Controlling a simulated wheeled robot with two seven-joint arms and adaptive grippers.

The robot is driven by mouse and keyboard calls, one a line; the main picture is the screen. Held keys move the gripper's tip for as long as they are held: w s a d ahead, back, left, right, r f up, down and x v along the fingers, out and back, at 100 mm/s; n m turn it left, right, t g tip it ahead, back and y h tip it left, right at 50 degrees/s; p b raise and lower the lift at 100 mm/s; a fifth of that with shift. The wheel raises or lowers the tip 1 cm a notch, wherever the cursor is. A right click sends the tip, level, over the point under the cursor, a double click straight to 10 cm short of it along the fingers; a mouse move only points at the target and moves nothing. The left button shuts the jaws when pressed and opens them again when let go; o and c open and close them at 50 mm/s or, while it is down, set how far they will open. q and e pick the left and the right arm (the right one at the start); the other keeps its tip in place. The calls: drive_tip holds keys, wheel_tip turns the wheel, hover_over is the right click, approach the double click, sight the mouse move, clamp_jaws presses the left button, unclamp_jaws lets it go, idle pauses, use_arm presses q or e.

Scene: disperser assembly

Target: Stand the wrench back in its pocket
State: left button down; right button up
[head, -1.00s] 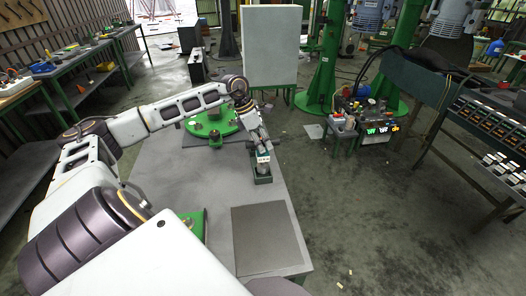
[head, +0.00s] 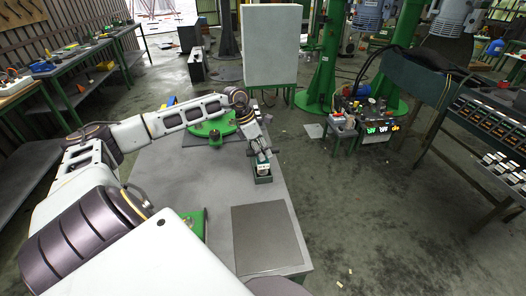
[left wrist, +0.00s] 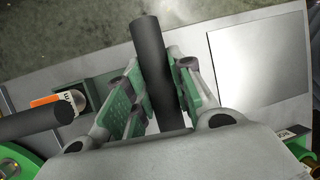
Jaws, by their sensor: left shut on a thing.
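My left gripper (head: 260,150) is over the table, at the small green open-topped holder (head: 263,180). In the left wrist view its green-padded fingers (left wrist: 155,95) are shut on a dark grey round bar, which I take as the wrench (left wrist: 152,60). The bar runs up the picture between the fingers, and its lower end is hidden by the gripper. The green holder (left wrist: 100,86) shows left of the fingers there, with an orange and white labelled part by it. The head view does not show clearly whether the bar touches the holder. My right gripper is not in view.
A grey square mat (head: 268,238) lies on the table nearer to me, also at right in the left wrist view (left wrist: 260,55). A green round base (head: 208,126) stands farther back. Another dark bar (left wrist: 38,123) shows left of the gripper. The table between is mostly clear.

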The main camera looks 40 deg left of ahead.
use_arm(q)
drive_tip(key=c, duration=1.3)
unclamp_jaws()
drive_tip(key=shift+o, duration=0.3)
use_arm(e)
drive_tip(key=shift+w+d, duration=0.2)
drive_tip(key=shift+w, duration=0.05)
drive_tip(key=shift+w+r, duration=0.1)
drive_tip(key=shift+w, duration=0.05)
use_arm(q)
drive_tip(key=shift+r, duration=0.1)
